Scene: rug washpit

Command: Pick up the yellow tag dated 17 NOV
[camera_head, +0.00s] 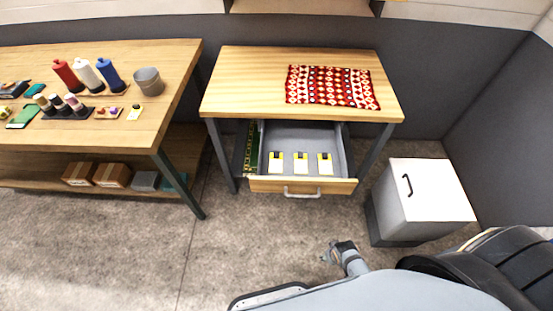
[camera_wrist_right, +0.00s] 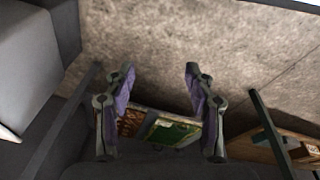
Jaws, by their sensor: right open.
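Three white-and-yellow tags with dark marks lie in a row in the open drawer (camera_head: 318,187): a left one (camera_head: 275,162), a middle one (camera_head: 300,163) and a right one (camera_head: 325,163). Their dates are too small to read, so I cannot tell which says 17 NOV. My right gripper (camera_head: 330,252) is low over the floor in front of the drawer, apart from the tags. In the right wrist view my right gripper (camera_wrist_right: 160,85) has its fingers spread wide. No tag shows clearly there. My left gripper is not in view.
A table (camera_head: 225,98) above the drawer bears a red patterned rug piece (camera_head: 330,87). A white cabinet (camera_head: 432,190) stands to the right. The left workbench (camera_head: 165,90) holds bottles and a grey bucket (camera_head: 148,81). A green patterned item (camera_wrist_right: 170,132) shows beyond the fingers. Floor in front is clear.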

